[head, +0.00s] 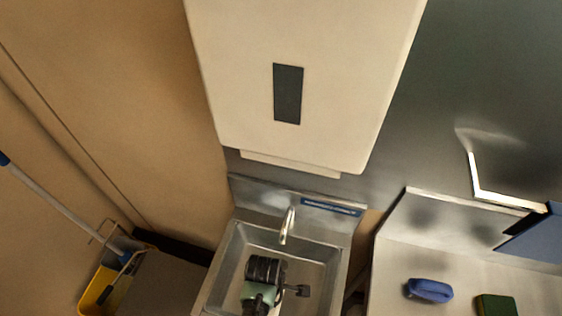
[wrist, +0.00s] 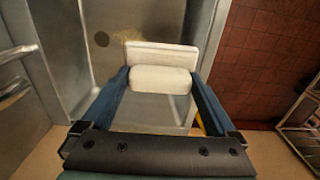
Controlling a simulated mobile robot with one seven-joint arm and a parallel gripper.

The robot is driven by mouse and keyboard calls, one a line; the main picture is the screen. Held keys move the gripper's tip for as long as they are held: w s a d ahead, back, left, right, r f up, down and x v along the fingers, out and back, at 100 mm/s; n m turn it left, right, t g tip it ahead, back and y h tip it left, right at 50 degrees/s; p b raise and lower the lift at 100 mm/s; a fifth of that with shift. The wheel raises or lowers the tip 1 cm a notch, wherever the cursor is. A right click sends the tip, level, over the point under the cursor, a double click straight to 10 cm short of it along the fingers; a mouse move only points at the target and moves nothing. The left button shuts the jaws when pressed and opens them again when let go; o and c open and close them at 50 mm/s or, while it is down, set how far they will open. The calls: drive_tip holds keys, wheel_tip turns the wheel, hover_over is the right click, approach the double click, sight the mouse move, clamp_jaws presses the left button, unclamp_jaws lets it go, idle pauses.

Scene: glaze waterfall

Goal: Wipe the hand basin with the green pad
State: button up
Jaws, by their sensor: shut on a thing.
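The steel hand basin (head: 236,262) is at the bottom centre of the head view, with its tap (head: 287,226) at the back. The dark end of my arm is over it and hides part of the bowl. In the wrist view, my gripper (wrist: 160,74) is shut on a pale, whitish pad (wrist: 160,80), held between its blue fingers. Whether the pad touches the steel I cannot tell. A green pad with a yellow edge (head: 497,305) lies on the counter at the right of the head view.
A blue sponge (head: 430,290) lies on the steel counter (head: 395,268) right of the basin. A large white dispenser (head: 240,70) hangs above the basin. A yellow bucket (head: 98,290) and a mop handle (head: 60,205) stand at the left.

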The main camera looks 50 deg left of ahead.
drive_tip(key=f+b, duration=0.1)
drive_tip(key=f, duration=0.1)
drive_tip(key=f+b, duration=0.1)
drive_tip(key=f, duration=0.1)
drive_tip(key=s+f+b, duration=0.1)
drive_tip(key=f, duration=0.1)
drive_tip(key=shift+b, duration=0.3)
drive_tip(key=shift+w+f+b, duration=0.3)
drive_tip(key=shift+f+b, duration=0.1)
drive_tip(key=shift+f, duration=0.1)
wheel_tip(320, 180, down, 5)
drive_tip(key=b, duration=0.5)
drive_tip(key=shift+s+f, duration=0.1)
drive_tip(key=shift+f, duration=0.05)
drive_tip(key=shift+s+f, duration=0.1)
